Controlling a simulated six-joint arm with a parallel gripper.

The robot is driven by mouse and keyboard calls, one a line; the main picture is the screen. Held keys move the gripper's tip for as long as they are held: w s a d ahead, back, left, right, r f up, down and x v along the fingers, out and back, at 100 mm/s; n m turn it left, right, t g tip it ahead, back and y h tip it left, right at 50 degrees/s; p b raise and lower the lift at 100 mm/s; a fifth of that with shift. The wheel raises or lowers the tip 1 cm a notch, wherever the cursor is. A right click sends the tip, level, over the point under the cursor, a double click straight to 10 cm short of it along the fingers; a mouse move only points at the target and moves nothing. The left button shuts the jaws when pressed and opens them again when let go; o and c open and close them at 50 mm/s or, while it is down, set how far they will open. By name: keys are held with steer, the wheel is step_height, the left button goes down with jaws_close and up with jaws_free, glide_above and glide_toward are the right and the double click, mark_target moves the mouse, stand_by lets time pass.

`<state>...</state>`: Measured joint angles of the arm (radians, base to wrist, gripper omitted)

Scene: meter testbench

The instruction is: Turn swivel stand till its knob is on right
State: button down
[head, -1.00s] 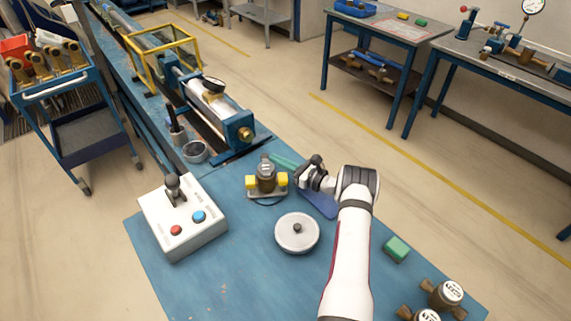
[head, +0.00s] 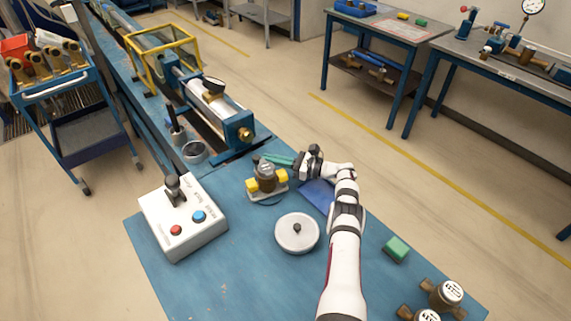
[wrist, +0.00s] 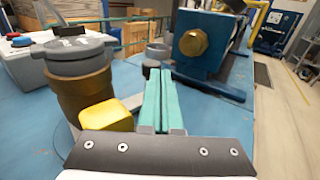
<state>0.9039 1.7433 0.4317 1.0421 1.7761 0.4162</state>
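The swivel stand (head: 268,197) carries a brown and grey meter (head: 266,176) with a yellow block on each side. My gripper (head: 265,157) is low at the stand's far side, its teal fingers reaching left behind the meter. In the wrist view the fingers (wrist: 161,72) lie side by side, shut, with only a thin line between them. The meter (wrist: 82,95) and a yellow block (wrist: 108,116) are just left of them. A small dark knob (wrist: 150,69) shows at the left fingertip; I cannot tell whether they touch. In the head view the knob is not clear.
A round grey disc (head: 297,233) lies in front of the stand. A control box (head: 184,219) stands left, a green block (head: 396,249) right. The blue bench machine with its brass fitting (head: 245,134) is behind. Brown meters (head: 446,294) sit at the front right.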

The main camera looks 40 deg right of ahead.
stand_by(0.5)
steer(key=v, duration=1.1)
steer(key=shift+s, duration=0.1)
steer(key=shift+s+d+r, duration=0.15)
steer(key=shift+d, duration=0.05)
steer(key=w+n+g, duration=0.1)
steer(key=n, duration=0.1)
steer(key=w+r+n+g+h, duration=0.1)
steer(key=n, duration=0.1)
steer(key=w+r+n+g+h, duration=0.1)
steer(key=n, duration=0.1)
steer(key=shift+a+r+n, duration=0.15)
steer(key=shift+a+n, duration=0.1)
steer(key=shift+n, duration=0.15)
steer(key=s+a+r+n+g+h, duration=0.25)
steer(key=r+n+g+h, duration=0.35)
steer(key=n, duration=0.9)
steer(key=shift+t, duration=0.6)
steer(key=x, duration=0.9)
steer(key=shift+w+a+r, duration=0.25)
steer(key=shift+w, duration=0.15)
steer(key=shift+w+a+f, duration=0.1)
steer(key=shift+w+a, duration=1.35)
steer(key=shift+a, duration=0.05)
